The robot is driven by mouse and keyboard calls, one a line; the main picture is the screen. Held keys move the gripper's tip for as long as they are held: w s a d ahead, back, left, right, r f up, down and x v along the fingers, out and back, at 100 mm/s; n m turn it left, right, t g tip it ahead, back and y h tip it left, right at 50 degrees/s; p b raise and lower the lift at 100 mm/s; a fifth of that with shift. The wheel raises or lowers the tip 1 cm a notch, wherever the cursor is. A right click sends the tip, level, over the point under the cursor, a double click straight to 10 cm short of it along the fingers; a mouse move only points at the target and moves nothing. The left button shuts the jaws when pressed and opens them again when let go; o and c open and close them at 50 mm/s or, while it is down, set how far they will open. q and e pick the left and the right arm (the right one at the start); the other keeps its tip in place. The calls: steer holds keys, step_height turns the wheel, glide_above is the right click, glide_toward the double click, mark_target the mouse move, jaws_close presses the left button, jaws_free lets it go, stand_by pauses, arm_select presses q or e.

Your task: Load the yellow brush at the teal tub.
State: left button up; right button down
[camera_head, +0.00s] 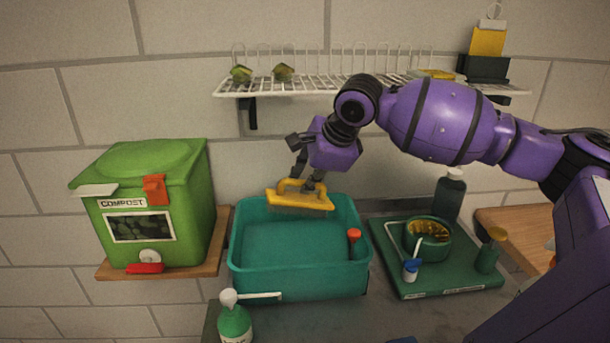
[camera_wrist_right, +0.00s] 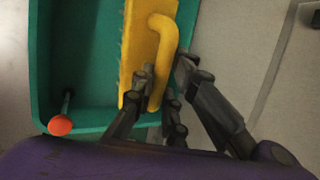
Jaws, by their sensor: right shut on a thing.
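The teal tub (camera_head: 243,274) stands on the counter in the middle of the head view; its wall also shows in the right wrist view (camera_wrist_right: 42,60). The yellow brush (camera_head: 300,197) is over the back part of the tub, bristles down. Whether the bristles touch anything in the tub I cannot tell. My right gripper (camera_head: 306,184) is shut on the brush's handle; the fingers around the handle (camera_wrist_right: 163,35) also show in the right wrist view. An orange-red knob on a thin stem (camera_head: 354,236) is at the tub's right inside. My left gripper is not in view.
A green compost bin (camera_head: 185,215) stands left on a wooden board. A white wire rack (camera_head: 310,90) hangs above. A green tray (camera_head: 448,284) with a bowl and bottles is right. A soap pump bottle (camera_head: 234,322) stands in front.

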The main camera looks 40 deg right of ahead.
mark_target(308, 199)
steer(key=shift+f, duration=0.85)
steer(key=shift+s+f, duration=0.1)
steer(key=shift+f, duration=0.2)
step_height(308, 199, down, 3)
steer(key=shift+r, duration=0.2)
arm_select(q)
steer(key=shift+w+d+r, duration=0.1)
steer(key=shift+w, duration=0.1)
arm_select(e)
steer(key=shift+f, duration=1.3)
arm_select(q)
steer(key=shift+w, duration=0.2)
